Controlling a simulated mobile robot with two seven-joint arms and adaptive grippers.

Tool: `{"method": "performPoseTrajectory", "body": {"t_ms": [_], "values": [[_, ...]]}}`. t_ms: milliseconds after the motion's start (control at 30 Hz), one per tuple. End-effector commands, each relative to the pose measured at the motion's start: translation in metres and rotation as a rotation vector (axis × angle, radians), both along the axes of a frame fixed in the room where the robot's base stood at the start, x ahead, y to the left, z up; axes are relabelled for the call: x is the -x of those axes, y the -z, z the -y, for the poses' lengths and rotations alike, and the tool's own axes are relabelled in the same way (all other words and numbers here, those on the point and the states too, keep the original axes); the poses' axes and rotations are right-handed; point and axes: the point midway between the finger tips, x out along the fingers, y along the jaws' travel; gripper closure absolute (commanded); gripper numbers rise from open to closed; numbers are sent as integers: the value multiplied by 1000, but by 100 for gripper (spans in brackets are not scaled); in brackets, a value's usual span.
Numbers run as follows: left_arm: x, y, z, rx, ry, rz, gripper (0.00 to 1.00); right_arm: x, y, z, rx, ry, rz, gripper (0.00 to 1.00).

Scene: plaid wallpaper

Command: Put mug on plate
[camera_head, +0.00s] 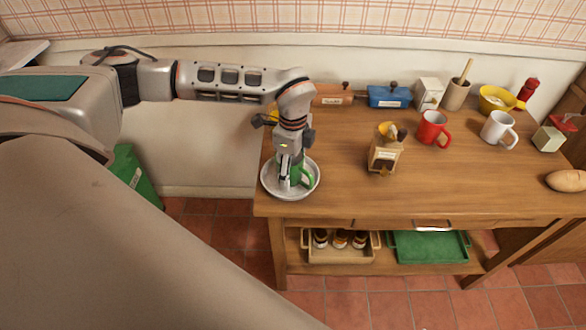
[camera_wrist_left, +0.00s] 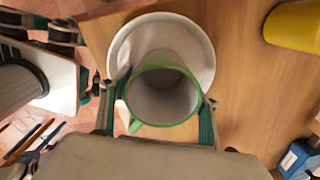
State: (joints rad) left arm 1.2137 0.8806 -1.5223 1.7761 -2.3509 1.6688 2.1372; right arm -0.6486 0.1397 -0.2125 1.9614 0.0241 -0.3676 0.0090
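A green mug (camera_head: 304,177) is upright over the white plate (camera_head: 268,187) at the left end of the wooden counter. My left gripper (camera_head: 292,180) points down at the mug. In the left wrist view, the mug (camera_wrist_left: 165,98) shows its green rim and pale inside, with its handle at the lower left. The fingers of my left gripper (camera_wrist_left: 163,105) lie close against both sides of it. The plate (camera_wrist_left: 197,40) shows behind the mug. Whether the mug's base touches the plate is hidden. My right gripper is not in view.
A coffee grinder (camera_head: 385,158), a red mug (camera_head: 433,130) and a white mug (camera_head: 496,130) stand to the right on the counter (camera_head: 440,185). A blue box (camera_head: 390,97) and a yellow bowl (camera_head: 495,100) are at the back. The counter's front middle is clear.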

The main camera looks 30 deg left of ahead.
Motion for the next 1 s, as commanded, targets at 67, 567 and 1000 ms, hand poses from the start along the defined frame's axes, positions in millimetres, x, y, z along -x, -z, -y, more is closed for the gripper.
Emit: {"method": "performPoseTrajectory", "body": {"t_ms": [67,567,1000], "values": [[0,-1,0,0,0,0,33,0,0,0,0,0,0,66],[-1,-25,0,2,0,3,33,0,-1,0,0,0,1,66],[-1,-107,0,1,-1,3,33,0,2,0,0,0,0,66]]}}
